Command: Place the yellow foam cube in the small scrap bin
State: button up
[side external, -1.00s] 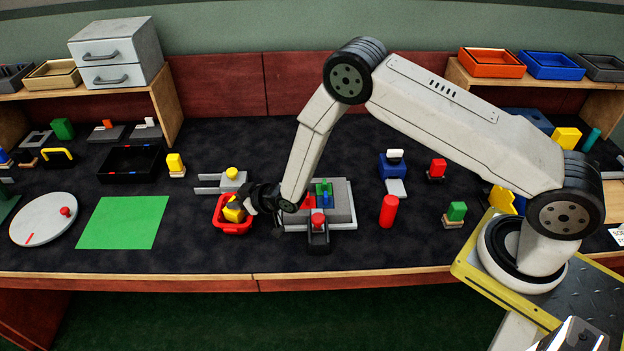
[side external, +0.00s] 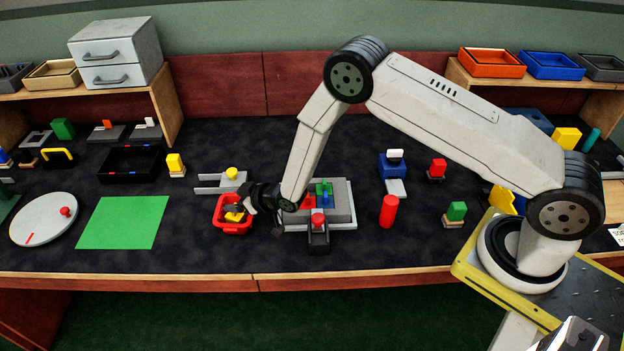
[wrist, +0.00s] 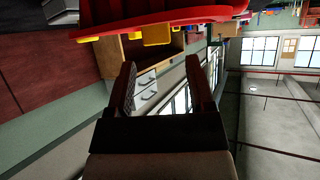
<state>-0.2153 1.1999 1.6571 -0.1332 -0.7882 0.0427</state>
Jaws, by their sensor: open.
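The red scrap bin (side external: 235,229) stands on the dark table, left of the grey block fixture. The yellow foam cube (side external: 234,217) is inside the bin, below my fingers and partly hidden by them. My gripper (side external: 232,206) reaches in from the right over the bin's opening, with its jaws open. In the wrist view my two dark fingers stand apart with nothing between them, and the midpoint of my gripper shows empty (wrist: 163,72). A red curved body, which looks like the bin (wrist: 160,14), crosses the top of that view.
The grey fixture with coloured blocks (side external: 342,210) stands close to the right of the bin, under my forearm. A grey forked part with a yellow knob (side external: 232,174) lies just behind the bin. A green mat (side external: 122,222) lies to the left. The table in front is clear.

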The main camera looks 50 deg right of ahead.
jog(key=shift+r, duration=0.4)
jog(key=v, duration=1.2)
jog(key=shift+f, duration=0.15)
jog(key=s+d+r+m+g+h, duration=0.2)
jog(key=s+d+r+g, duration=0.2)
jog(key=s, duration=0.5)
jog(key=s+d+r+m+g+h, duration=0.1)
jog(key=s+d+r+g+h, duration=0.1)
jog(key=s+d+r+g, duration=0.3)
jog(key=s+d+r, duration=0.1)
jog(key=s+r, duration=0.2)
jog(key=s, duration=0.1)
jog(key=shift+s+d+r+m, duration=0.3)
jog(key=shift+d+r+m, duration=0.05)
jog(key=shift+r+m, duration=0.05)
